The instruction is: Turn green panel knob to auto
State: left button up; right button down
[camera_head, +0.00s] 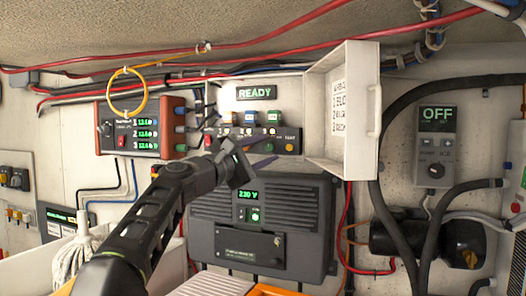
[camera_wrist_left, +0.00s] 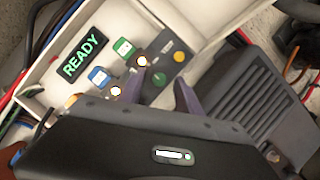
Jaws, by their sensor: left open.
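A panel (camera_head: 285,131) sits in an open white box below a lit READY display (camera_head: 256,92). Coloured tags stand above it, among them a green tag (camera_head: 274,117) that also shows in the left wrist view (camera_wrist_left: 124,47). A white lamp (camera_wrist_left: 142,61) shines below the green tag; a green round button (camera_wrist_left: 159,79) and a yellow one (camera_wrist_left: 179,57) sit nearby. My left gripper (camera_head: 252,152) is open in front of the panel, its fingers (camera_wrist_left: 161,76) either side of the green button in the wrist view. I cannot tell if they touch. The knob under the green tag is partly hidden. My right gripper is out of view.
The white box door (camera_head: 347,110) hangs open to the right. A dark 230 V unit (camera_head: 290,215) is below. A red-ended meter (camera_head: 130,130) is left. A grey OFF box (camera_head: 436,145) with a round knob is right. Cables run around.

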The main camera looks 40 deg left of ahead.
pick_arm(q)
jog(key=shift+s+f, duration=0.1)
jog(key=shift+s, duration=0.15)
jog(key=s+f+b, duration=0.1)
jog(key=s+b, duration=0.3)
jog(key=s, duration=0.3)
jog(key=shift+a+f, duration=0.15)
dwell(0.3)
